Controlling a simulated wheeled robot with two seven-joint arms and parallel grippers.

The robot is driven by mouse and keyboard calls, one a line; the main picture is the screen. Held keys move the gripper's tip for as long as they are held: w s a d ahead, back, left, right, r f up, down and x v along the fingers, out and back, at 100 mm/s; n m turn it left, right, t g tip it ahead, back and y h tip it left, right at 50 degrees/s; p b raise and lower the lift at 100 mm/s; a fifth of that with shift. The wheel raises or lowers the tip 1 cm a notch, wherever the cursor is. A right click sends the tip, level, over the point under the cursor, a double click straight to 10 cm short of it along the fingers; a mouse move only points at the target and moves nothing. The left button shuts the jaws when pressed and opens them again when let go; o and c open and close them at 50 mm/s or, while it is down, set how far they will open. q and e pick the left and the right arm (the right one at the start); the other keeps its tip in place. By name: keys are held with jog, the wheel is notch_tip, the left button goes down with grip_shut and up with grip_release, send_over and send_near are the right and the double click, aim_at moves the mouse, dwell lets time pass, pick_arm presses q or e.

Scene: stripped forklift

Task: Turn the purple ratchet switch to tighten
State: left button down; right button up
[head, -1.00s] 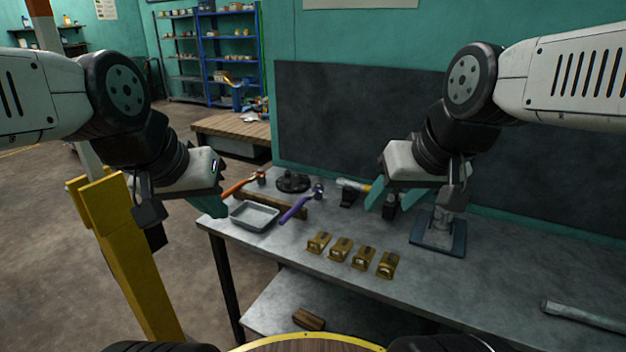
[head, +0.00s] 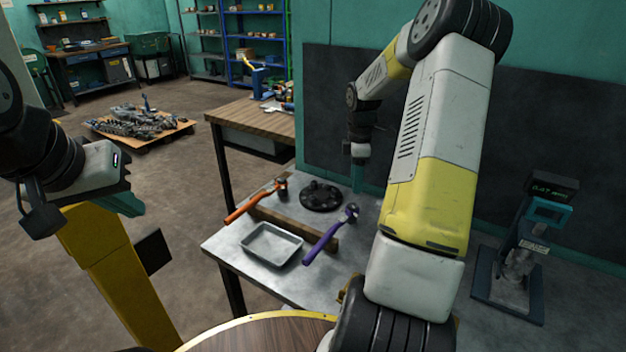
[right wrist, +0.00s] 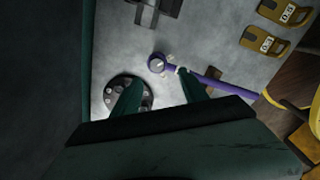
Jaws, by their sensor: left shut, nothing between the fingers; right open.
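The purple ratchet (head: 325,241) lies on the grey bench, its handle toward the front and its metal head at the back, by a wooden strip. In the right wrist view the purple ratchet (right wrist: 222,83) lies beyond the fingertips, with its round head near the gap between them. The switch on the head is too small to read. My left gripper (head: 132,204) is shut and empty, left of the bench, far from the ratchet.
An orange-handled tool (head: 254,203), a metal tray (head: 270,244) and a black round flange (head: 321,196) lie close around the ratchet. A device with a display (head: 520,250) stands at the right. Brass-coloured blocks (right wrist: 264,43) show in the right wrist view. A yellow post (head: 115,265) stands at the left.

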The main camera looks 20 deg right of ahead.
aim_at(352, 205)
jog(key=shift+w+d+f, duration=0.1)
jog(key=shift+w+f, duration=0.3)
jog(key=shift+f, duration=0.1)
jog(key=shift+w+f, duration=0.1)
jog(key=shift+f, duration=0.25)
notch_tip(352, 205, down, 7)
jog(key=shift+c, duration=0.4)
grip_shut()
